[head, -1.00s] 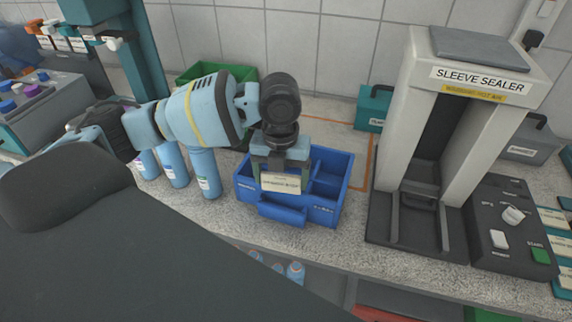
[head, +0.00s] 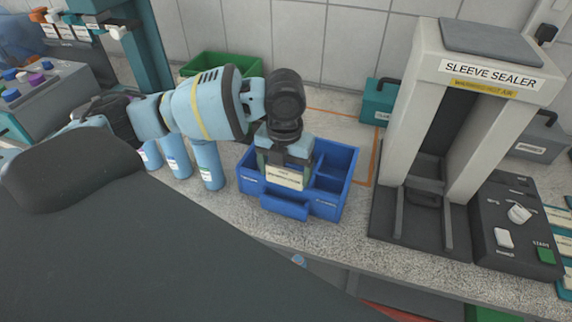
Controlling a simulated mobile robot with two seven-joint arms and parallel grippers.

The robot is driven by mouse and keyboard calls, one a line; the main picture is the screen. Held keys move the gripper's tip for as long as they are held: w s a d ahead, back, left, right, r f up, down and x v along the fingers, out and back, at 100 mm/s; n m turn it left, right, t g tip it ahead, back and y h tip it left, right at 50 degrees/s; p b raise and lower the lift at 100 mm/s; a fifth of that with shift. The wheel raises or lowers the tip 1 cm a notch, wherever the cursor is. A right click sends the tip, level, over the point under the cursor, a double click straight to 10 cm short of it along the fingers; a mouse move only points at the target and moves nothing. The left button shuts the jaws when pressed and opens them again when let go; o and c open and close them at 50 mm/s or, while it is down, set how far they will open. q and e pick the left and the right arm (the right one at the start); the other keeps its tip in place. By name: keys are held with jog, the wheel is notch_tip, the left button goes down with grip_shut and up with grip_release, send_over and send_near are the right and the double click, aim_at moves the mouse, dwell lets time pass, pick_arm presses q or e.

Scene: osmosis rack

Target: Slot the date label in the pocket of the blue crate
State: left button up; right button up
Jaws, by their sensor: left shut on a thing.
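The blue crate (head: 338,200) stands on the speckled counter in the middle of the head view. A pocket (head: 284,206) juts out from the lower part of its front wall. My left gripper (head: 285,168) points down over the crate's front wall and is shut on a cream date label (head: 287,179). The label has a dark printed line and hangs just above the pocket, in front of the crate wall. I cannot tell whether its lower edge is inside the pocket or only above it. My right gripper is not in view.
Several blue bottles (head: 208,166) stand close left of the crate. A green crate (head: 212,65) is behind my arm. The sleeve sealer (head: 478,120) stands to the right, with a teal box (head: 378,103) behind. Bare counter (head: 362,215) lies between crate and sealer.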

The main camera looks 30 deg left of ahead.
pick_arm(q)
jog(key=shift+f+b, duration=0.5)
jog(key=shift+f, duration=0.7)
jog(key=shift+w, duration=0.15)
jog(key=shift+f, duration=0.2)
dwell(0.6)
jog(key=shift+r+p, duration=0.2)
jog(key=shift+p, duration=0.15)
dwell(1.1)
jog(key=o, duration=0.9)
notch_tip(320, 180, up, 8)
jog(key=shift+f, duration=0.1)
